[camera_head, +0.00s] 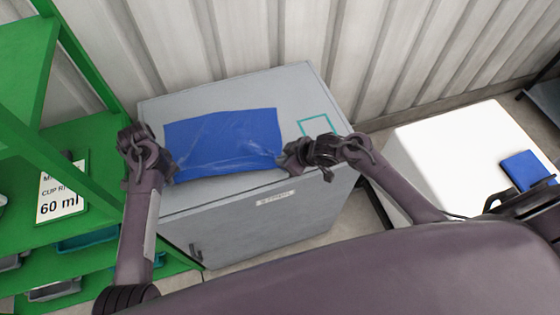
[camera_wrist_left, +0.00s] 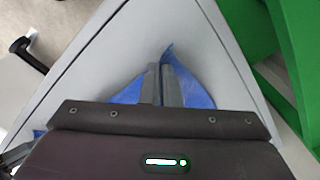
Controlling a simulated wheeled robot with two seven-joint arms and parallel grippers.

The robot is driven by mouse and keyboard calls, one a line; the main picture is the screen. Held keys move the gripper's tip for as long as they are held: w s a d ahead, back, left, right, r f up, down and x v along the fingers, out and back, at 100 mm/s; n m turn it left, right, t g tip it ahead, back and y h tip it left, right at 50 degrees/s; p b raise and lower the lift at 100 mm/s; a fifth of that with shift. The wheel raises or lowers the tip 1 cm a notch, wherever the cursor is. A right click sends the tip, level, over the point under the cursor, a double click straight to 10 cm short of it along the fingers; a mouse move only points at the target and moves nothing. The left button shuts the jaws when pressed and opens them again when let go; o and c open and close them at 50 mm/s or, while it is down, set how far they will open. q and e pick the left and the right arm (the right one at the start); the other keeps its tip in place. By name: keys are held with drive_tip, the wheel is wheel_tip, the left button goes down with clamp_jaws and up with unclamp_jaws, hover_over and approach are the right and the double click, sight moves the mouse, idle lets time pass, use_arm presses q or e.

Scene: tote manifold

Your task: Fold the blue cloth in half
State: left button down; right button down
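The blue cloth (camera_head: 225,140) lies on top of the grey cabinet (camera_head: 185,200), with creases along its near part. My left gripper (camera_head: 168,168) is at the cloth's near left corner. In the left wrist view its two fingers (camera_wrist_left: 161,85) are close together, and the cloth (camera_wrist_left: 197,92) bunches around them with a tip poking up beyond. My right gripper (camera_head: 287,158) is at the cloth's near right corner, with creases running to its fingertips. Its fingers are small and dark, and the pinched edge is partly hidden.
A green shelf (camera_head: 25,75) with a "60 ml" sign (camera_head: 62,190) stands close on the left. A teal square outline (camera_head: 320,124) marks the cabinet top's right side. A white table (camera_head: 440,150) with a folded-looking blue item (camera_head: 522,168) stands right. A corrugated wall rises behind.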

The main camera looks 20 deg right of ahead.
drive_tip(key=shift+w+r, duration=0.1)
drive_tip(key=shift+r, duration=1.75)
